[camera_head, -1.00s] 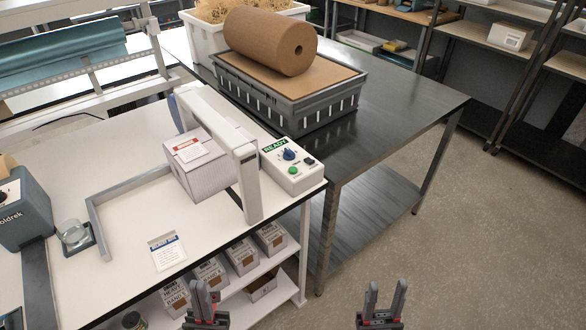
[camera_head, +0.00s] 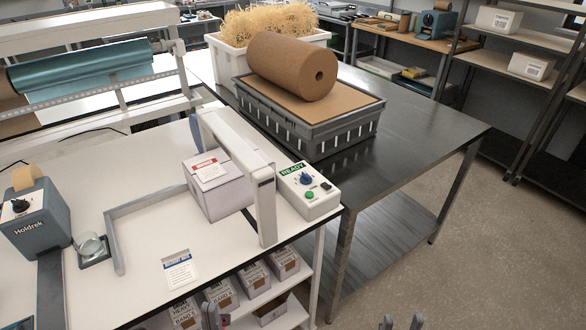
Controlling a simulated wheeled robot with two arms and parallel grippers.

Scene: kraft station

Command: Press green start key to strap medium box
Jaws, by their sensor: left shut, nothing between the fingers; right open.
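The green start key (camera_head: 309,195) is on the light control box (camera_head: 326,204) at the table's right corner, below a blue knob (camera_head: 306,178) and a green READY label. The medium box (camera_head: 222,190), white-grey with a red-and-white label, sits on the white table against the strapping arch (camera_head: 264,200), partly behind its post. My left gripper (camera_head: 213,310) is at the bottom edge, in front of the table and well short of the key; it is shut and largely cut off. My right gripper (camera_head: 402,322) is open and empty at the bottom edge, over the floor.
A metal guide (camera_head: 118,240) lies left of the box. A Holdrek tape dispenser (camera_head: 40,222) stands at far left. A grey crate (camera_head: 300,130) with a brown paper roll (camera_head: 292,68) is on the dark metal table behind. Several cartons (camera_head: 253,277) fill the shelf below.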

